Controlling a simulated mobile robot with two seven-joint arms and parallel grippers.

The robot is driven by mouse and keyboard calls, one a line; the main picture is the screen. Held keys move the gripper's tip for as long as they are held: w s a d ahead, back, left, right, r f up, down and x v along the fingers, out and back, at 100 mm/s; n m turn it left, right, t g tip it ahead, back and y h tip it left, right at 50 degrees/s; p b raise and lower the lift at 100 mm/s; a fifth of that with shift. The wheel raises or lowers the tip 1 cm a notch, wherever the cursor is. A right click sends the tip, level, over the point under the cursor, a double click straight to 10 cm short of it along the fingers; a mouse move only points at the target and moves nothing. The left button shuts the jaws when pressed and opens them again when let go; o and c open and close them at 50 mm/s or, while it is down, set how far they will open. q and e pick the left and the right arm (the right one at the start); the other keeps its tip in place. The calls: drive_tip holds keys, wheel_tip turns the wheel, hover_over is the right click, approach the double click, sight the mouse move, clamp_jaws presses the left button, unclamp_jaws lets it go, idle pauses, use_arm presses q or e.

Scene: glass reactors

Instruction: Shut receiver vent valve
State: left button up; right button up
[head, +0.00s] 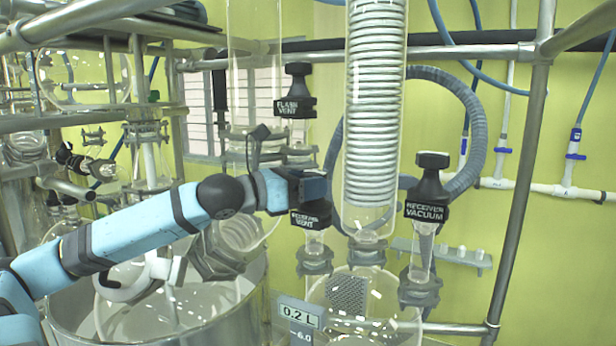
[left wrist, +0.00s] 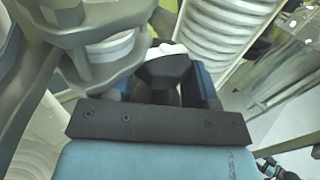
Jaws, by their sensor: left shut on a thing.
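The receiver vent valve (head: 312,216) is a black knob with a white "RECEIVER VENT" label, on a glass neck above the receiver flask. My left gripper (head: 312,186) comes in from the left and is shut on the top of this valve, hiding its handle in the head view. In the left wrist view the dark valve handle (left wrist: 165,70) sits between the two fingers of my left gripper (left wrist: 170,88). The exact angle of the handle cannot be told.
The flask vent valve (head: 296,100) stands just above and behind my gripper. The glass coil condenser (head: 375,110) rises close to the right, with the receiver vacuum valve (head: 428,190) beyond it. A metal post (head: 522,180) stands farther right. A display (head: 299,316) reads 0.2 L.

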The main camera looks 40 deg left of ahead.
use_arm(q)
drive_tip(key=shift+h+p, duration=0.3)
drive_tip(key=shift+h, duration=0.2)
drive_tip(key=shift+m, duration=0.3)
drive_tip(key=shift+f, duration=0.1)
drive_tip(key=o, duration=0.9)
drive_tip(key=shift+w, duration=0.1)
